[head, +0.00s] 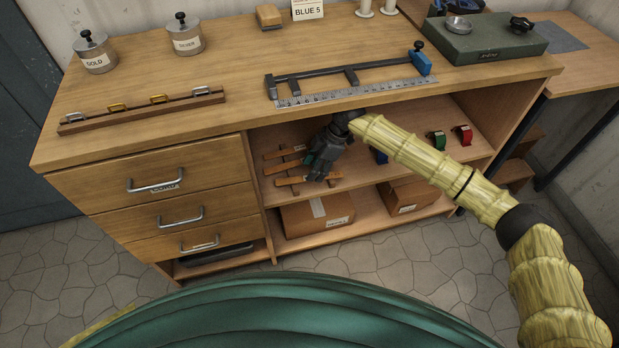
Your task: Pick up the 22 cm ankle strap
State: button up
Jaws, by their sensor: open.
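Tan-brown straps or strips lie across dark wooden bars on the upper open shelf, one farther back (285,153) and one nearer the front edge (290,182). I cannot read any length on them, so which is the 22 cm ankle strap cannot be told. My gripper (316,174) is open, pointing down at the right part of these straps. It hides part of them. Whether it touches a strap is too small to tell.
The bench top (240,110) is just above my gripper. On it lie a steel ruler (350,91) and a long gauge with a blue slider (421,63). Blue, green (437,140) and red (462,135) items stand on the shelf. Cardboard boxes (318,213) sit below.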

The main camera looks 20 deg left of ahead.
aim_at(303, 178)
jog(key=shift+s+a, duration=0.4)
jog(key=shift+a, duration=0.35)
jog(key=shift+x, duration=1.45)
jog(key=shift+d, duration=0.1)
jog(key=shift+c, duration=0.4)
jog(key=c, duration=0.8)
